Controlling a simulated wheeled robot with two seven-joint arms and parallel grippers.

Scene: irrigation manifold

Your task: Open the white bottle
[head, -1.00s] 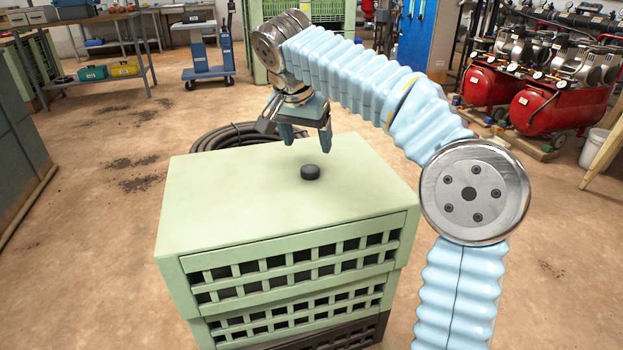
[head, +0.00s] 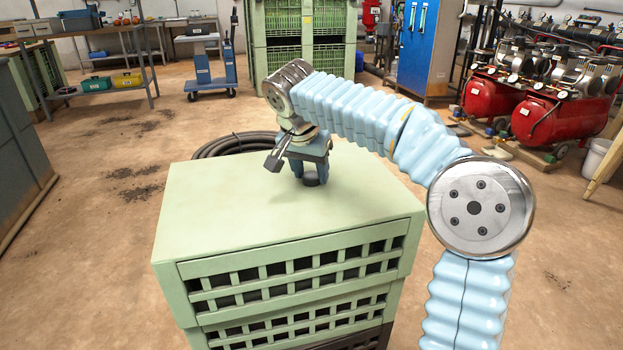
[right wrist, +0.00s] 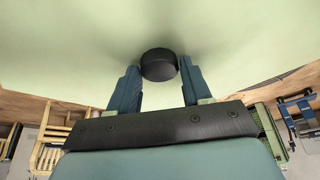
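No white bottle shows in either view. A short, round black piece like a cap (head: 312,180) sits on the flat pale green crate top (head: 225,205). My right gripper (head: 311,176) points down over it, with one finger on each side. In the right wrist view the black cap (right wrist: 158,65) fills the gap between the fingertips of my right gripper (right wrist: 159,72), which look closed against its sides. The fingers partly hide it in the head view. My left gripper is not in view.
The crate top around the cap is clear. A coiled black hose (head: 228,145) lies on the floor behind the crate stack. Red compressors (head: 545,115) stand at the right, a blue cart (head: 210,75) and a shelf (head: 100,75) at the back left.

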